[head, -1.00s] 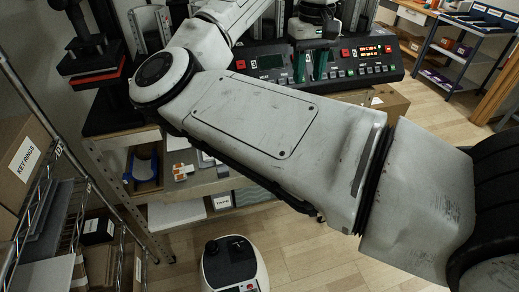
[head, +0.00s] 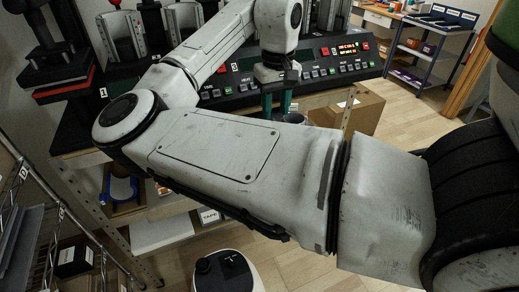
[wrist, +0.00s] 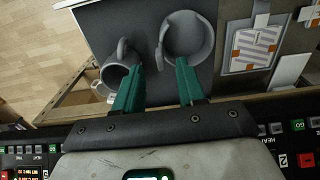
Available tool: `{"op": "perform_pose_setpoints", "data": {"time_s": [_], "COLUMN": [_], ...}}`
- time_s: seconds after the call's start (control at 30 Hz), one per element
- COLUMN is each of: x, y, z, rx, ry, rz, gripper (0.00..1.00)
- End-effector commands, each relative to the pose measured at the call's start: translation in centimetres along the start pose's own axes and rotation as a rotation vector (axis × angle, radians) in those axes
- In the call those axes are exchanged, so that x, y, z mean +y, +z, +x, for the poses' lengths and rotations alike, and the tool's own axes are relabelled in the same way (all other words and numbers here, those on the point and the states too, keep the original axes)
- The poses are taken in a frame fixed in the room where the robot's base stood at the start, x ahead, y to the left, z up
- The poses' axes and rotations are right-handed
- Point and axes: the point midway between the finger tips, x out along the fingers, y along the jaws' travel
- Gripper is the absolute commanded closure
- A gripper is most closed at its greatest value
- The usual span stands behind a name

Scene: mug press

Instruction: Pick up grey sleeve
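In the wrist view, two round, hollow grey things stand on a grey surface (wrist: 95,25): a larger one (wrist: 203,42) and a smaller one (wrist: 110,74) to its left. Both look like cups with a handle-like loop. I cannot tell which, if either, is the grey sleeve. My gripper (wrist: 160,66) is open, its two green fingers apart. The larger thing's loop shows between the fingertips; the right finger overlaps its body, the left finger overlaps the smaller one. No contact is clear. In the head view my gripper (head: 277,108) points down beside a small grey rim (head: 293,118).
The press console (head: 330,72) with lit buttons lies behind my gripper. A cardboard box (head: 360,112) stands to the right. A tray with an orange-and-white packet (wrist: 253,46) lies right of the grey things. Wire shelving (head: 35,225) is at the left; wooden floor is open at right.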

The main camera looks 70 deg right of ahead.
Motion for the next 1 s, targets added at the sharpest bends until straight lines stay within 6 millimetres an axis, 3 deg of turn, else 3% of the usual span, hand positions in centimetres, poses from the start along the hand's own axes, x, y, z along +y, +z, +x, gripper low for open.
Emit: {"op": "perform_pose_setpoints", "data": {"time_s": [0.3, 0.57, 1.0], "x": [0.0, 0.0, 0.0], "y": [-0.3, -0.3, -0.3], "z": [4.0, 4.3, 4.3], "rx": [-0.002, -0.001, -0.001], "ry": [-0.001, 0.0, 0.0], "rz": [-0.001, -0.001, -0.001], "gripper": [0.6, 0.6, 1.0]}}
